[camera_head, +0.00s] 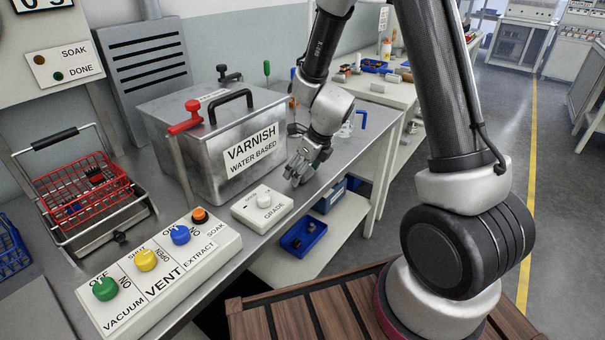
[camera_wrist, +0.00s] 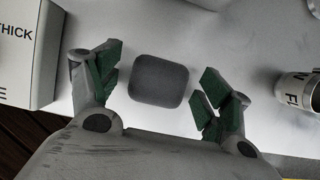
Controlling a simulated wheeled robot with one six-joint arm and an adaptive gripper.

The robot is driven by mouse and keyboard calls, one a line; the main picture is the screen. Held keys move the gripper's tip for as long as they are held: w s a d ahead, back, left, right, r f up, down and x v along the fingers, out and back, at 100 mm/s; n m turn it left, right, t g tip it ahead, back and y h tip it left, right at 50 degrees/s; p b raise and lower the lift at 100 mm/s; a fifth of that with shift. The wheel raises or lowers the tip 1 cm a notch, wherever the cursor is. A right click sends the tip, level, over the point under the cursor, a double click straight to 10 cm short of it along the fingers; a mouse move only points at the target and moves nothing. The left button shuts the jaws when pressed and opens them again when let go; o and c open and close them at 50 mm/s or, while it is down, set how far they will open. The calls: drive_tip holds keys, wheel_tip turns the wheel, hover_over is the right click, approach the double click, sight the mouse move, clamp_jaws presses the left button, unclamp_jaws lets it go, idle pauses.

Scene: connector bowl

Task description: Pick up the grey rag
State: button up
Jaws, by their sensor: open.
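The grey rag (camera_wrist: 160,81) shows in the wrist view as a dark grey rounded square lying flat on the light bench top. My gripper (camera_wrist: 160,88) is open, with one green-padded finger on each side of the rag. There are small gaps between the fingers and the rag. In the head view my gripper (camera_head: 301,172) points down at the bench surface, to the right of the varnish tank (camera_head: 205,140). The rag cannot be made out in the head view; the gripper and arm are in the way.
The grade box (camera_head: 262,207) is just in front of my gripper; a white box also shows at the wrist view's left (camera_wrist: 28,50). A metal cup (camera_wrist: 297,90) stands to the right. A button panel (camera_head: 160,265) and a red wire basket (camera_head: 80,190) are further left.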

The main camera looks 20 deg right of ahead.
drive_tip(key=c, duration=1)
drive_tip(key=shift+r, duration=0.1)
